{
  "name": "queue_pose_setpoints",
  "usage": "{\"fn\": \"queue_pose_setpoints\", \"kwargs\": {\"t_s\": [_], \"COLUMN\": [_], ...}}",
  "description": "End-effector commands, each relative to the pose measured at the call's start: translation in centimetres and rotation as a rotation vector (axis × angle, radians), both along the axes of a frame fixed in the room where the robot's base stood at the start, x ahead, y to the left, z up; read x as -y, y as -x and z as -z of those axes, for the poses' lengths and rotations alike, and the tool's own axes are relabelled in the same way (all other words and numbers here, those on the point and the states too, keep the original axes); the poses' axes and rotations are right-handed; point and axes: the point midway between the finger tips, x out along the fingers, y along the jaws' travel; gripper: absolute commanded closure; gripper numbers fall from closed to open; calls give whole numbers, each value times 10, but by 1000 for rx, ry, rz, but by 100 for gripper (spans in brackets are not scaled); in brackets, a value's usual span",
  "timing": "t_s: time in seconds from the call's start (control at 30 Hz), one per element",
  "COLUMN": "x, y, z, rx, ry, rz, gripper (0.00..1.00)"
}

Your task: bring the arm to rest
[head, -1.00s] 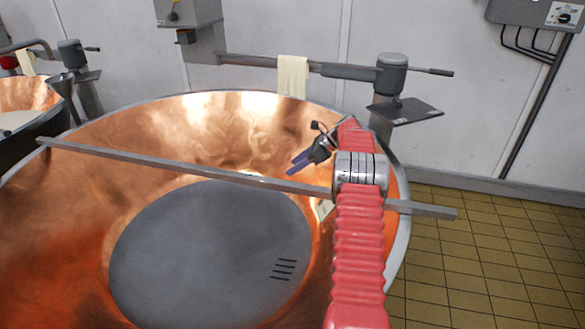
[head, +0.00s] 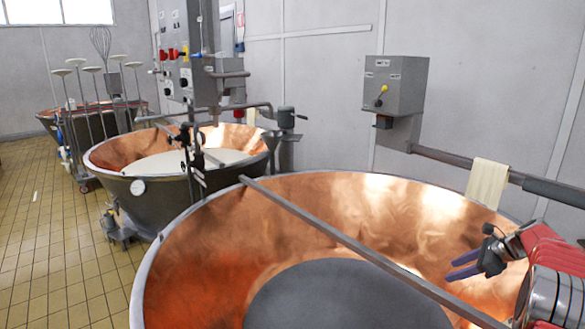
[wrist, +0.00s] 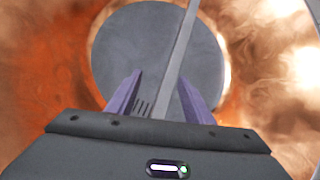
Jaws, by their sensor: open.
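My gripper (head: 463,265) is at the right of the head view, over the near copper vat (head: 215,250). Its two purple fingers are apart with nothing between them that they hold. In the wrist view my gripper (wrist: 160,95) points down toward the grey disc (wrist: 130,45) at the vat's bottom. A metal bar (wrist: 178,65) passes below, between the fingers as seen from the wrist. My red-sleeved arm comes in from the right edge of the head view.
The metal bar (head: 340,238) lies across the near vat's rim. A second vat (head: 145,185) with pale contents and a third vat (head: 65,125) stand farther left. A control box (head: 395,88) and a pipe with a cloth (head: 487,182) are behind. Tiled floor (head: 40,240) is clear at left.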

Motion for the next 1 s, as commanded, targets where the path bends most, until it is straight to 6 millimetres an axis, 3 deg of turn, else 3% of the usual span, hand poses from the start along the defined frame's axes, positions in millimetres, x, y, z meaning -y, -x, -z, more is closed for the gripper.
{"fn": "queue_pose_setpoints", "kwargs": {"t_s": [0.1, 0.47, 1.0], "x": [-25, -96, -198], "y": [2, 22, 81], "z": [-23, -78, -140], "rx": [14, 54, 126], "ry": [61, 239, 496], "rz": [-73, -294, -639], "gripper": [53, 53, 53]}}
